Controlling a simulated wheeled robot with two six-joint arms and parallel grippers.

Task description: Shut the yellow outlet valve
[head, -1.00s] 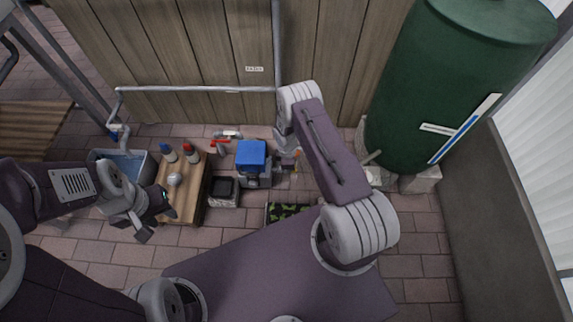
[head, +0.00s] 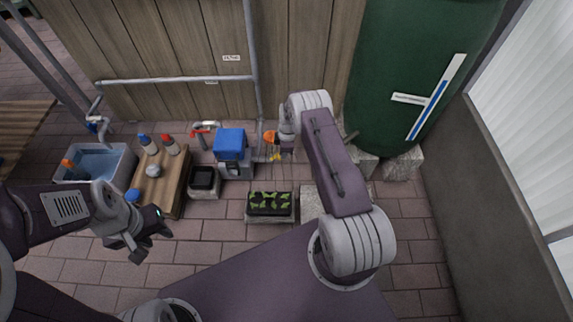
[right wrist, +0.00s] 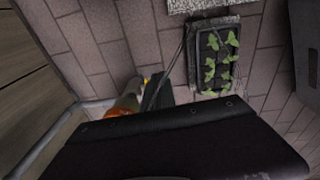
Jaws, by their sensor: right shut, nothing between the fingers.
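A small yellow piece (head: 276,157), likely the outlet valve's handle, shows low beside the pipe right of the blue-topped unit. It also shows as a yellow speck in the right wrist view (right wrist: 147,77), next to dark finger parts; whether they touch I cannot tell. My right gripper (head: 286,149) is right beside it, shut with nothing held, mostly hidden by my own arm. An orange part (head: 269,137) sits just above the yellow piece and shows in the right wrist view (right wrist: 120,113). My left gripper (head: 152,240) is open and empty, in front of the wooden bench.
The blue-topped unit (head: 231,146), a red-handled tap (head: 201,132), a black pot (head: 203,180) and a planter (head: 269,204) stand close by. A green tank (head: 415,70) is at right. A bench (head: 172,190) with bottles and a water basin (head: 104,160) are at left.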

